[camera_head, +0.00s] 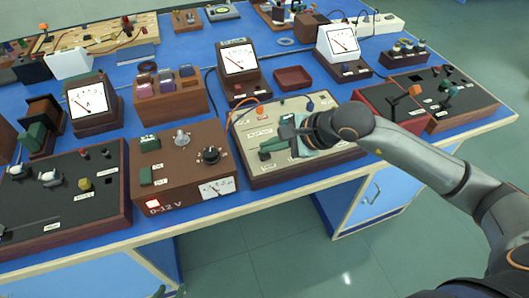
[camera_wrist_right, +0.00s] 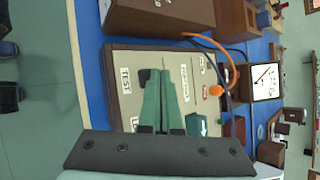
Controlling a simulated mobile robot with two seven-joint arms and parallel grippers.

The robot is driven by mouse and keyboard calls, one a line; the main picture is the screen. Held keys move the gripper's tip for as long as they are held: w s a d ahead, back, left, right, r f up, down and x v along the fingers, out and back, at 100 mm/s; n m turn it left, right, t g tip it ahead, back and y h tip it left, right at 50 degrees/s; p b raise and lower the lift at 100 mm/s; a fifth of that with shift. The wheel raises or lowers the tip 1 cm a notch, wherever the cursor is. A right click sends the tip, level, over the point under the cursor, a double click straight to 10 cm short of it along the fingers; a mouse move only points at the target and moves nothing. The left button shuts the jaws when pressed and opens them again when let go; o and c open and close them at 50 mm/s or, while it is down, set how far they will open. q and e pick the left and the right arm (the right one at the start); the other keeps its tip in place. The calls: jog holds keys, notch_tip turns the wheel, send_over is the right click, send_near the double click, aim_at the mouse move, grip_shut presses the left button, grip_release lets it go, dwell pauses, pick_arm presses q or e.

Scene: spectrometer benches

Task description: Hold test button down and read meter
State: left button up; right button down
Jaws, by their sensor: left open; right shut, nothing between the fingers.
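A beige panel (camera_head: 243,133) in a dark wooden frame lies at the front of the bench. It also shows in the right wrist view (camera_wrist_right: 130,108), with a TEST label (camera_wrist_right: 125,80). My right gripper (camera_head: 265,151) is low over this panel, its green fingers (camera_wrist_right: 158,76) shut together with nothing between them. A small black part (camera_wrist_right: 143,75) shows beside the fingertips; I cannot tell if they touch or press it. The button itself is not clearly seen. An upright meter (camera_head: 238,58) stands behind the panel. My left gripper (camera_head: 160,291) barely shows at the bottom edge, open.
A brown box (camera_head: 180,165) with knobs and a small meter (camera_head: 216,188) is left of the panel. A dark board (camera_head: 65,195) lies further left. Red-brown boxes (camera_head: 385,105) stand at right. Open floor (camera_head: 260,250) lies in front.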

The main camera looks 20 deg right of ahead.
aim_at(269, 155)
jog(key=shift+f+b, duration=0.4)
dwell(2.1)
dwell(0.3)
jog(key=shift+r+p, duration=0.45)
jog(key=shift+r, duration=0.45)
jog(key=shift+r, duration=0.1)
jog(key=shift+r+p, duration=1.4)
jog(key=shift+r, duration=1.1)
jog(key=shift+f, duration=0.1)
